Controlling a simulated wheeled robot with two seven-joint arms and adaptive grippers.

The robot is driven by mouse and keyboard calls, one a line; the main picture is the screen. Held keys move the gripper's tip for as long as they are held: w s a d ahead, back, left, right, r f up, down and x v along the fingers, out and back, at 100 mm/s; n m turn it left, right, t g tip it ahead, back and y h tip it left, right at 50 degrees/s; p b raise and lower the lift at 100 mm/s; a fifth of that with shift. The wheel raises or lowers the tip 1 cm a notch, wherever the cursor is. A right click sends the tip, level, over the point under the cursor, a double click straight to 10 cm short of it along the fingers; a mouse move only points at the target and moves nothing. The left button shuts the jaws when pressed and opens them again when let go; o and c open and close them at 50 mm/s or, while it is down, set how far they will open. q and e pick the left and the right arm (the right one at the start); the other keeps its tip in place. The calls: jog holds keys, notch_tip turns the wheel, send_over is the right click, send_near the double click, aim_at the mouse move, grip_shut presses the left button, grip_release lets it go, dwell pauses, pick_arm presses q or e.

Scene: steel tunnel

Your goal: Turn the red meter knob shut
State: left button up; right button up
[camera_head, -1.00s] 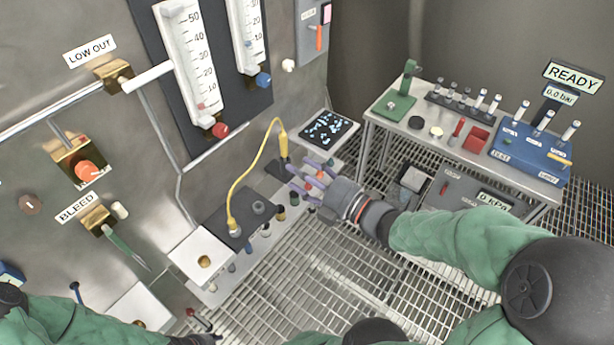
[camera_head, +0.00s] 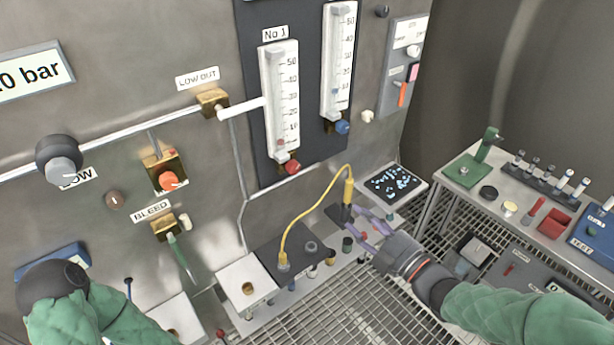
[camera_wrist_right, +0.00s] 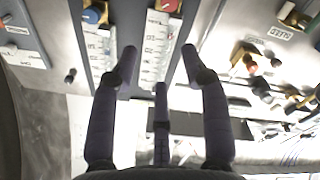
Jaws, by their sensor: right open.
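The red meter knob (camera_head: 292,168) sits at the foot of the left flow meter, marked No 1 (camera_head: 278,95), on a dark panel. It also shows at the top of the right wrist view (camera_wrist_right: 168,5). My right gripper (camera_head: 366,222) is open and empty, below and right of the red knob, in front of the shelf. In the right wrist view its spread purple fingers (camera_wrist_right: 157,70) point toward the meters, apart from the knob. My left arm comes in at the lower left of the head view, and its gripper is not visible.
A blue knob (camera_head: 342,127) sits under the second meter, right of the red one. A yellow cable (camera_head: 298,222) arches above the shelf below the meters. A bench (camera_head: 520,195) with tools stands at right.

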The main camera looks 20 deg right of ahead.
jog(key=w+a+m, duration=0.2)
jog(key=w+m, duration=0.4)
jog(key=m, duration=1)
send_near(296, 170)
jog(key=x, duration=1)
jog(key=shift+r+b, duration=0.1)
jog(key=shift+b, duration=0.2)
jog(key=shift+c, duration=0.3)
jog(key=c, duration=0.8)
